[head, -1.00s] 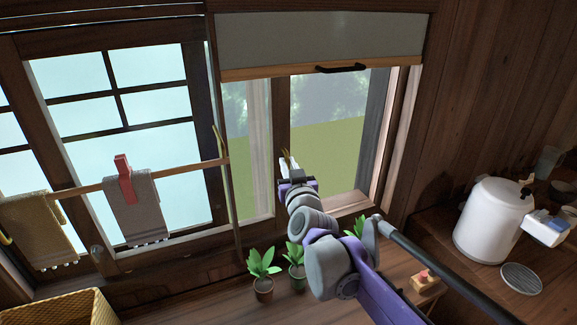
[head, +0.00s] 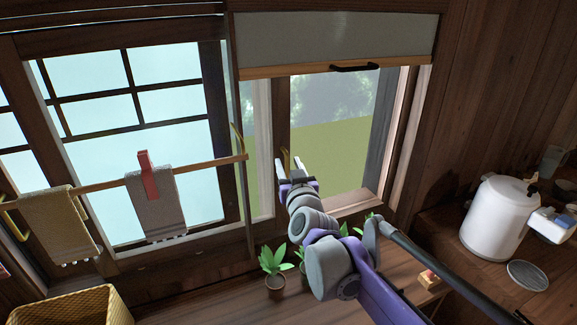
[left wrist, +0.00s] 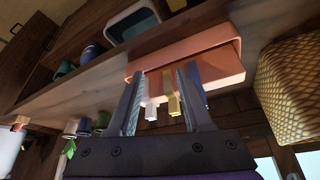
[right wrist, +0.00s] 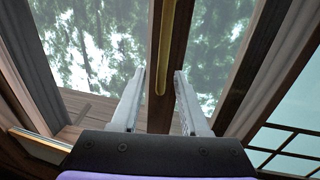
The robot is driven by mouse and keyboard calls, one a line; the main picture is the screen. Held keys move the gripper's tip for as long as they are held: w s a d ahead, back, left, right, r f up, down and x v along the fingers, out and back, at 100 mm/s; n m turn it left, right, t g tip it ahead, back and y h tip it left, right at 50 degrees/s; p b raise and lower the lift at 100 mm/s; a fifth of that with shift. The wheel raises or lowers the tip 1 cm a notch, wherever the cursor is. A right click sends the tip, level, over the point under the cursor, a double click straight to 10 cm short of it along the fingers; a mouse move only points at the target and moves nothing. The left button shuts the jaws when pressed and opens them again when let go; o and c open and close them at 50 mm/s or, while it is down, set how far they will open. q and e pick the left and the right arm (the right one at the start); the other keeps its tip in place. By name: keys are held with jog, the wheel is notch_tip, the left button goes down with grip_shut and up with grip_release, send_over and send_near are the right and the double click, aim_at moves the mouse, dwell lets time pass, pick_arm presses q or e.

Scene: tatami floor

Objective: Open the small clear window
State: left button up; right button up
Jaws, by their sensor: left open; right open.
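The clear window (head: 325,150) stands under the half-lowered blind in the head view, with greenery outside. A dark upright (head: 282,115) divides it and carries a thin brass handle (head: 284,157). My right gripper (head: 292,172) is at this upright, low down. In the right wrist view its open fingers (right wrist: 159,100) stand on either side of the brass handle (right wrist: 166,45), whose rounded lower end shows between them. I cannot tell whether a finger touches it.
A towel rail (head: 110,182) with towels crosses the lattice window at left. Potted plants (head: 274,263) stand on the sill below my right arm. A white pot (head: 497,215) is at right. The pink box (left wrist: 190,62) and a woven basket (left wrist: 290,75) are near my left gripper.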

jog(key=s+d+b, duration=0.1)
jog(key=s+d, duration=0.1)
jog(key=s, duration=0.8)
jog(key=shift+s, duration=0.35)
jog(key=s+d+f+m+g+h+p, duration=0.1)
jog(key=s+d+f+g, duration=0.5)
jog(key=s+f, duration=0.7)
jog(key=s+d+f+m+g+h+p, duration=0.1)
jog(key=s+d+f+g+h+p, duration=0.1)
jog(key=s+d+f+g, duration=0.4)
jog(key=s+d+f, duration=0.3)
jog(key=s+f, duration=0.4)
jog(key=s, duration=0.1)
jog(key=shift+d+f, duration=0.15)
jog(key=shift+f, duration=0.05)
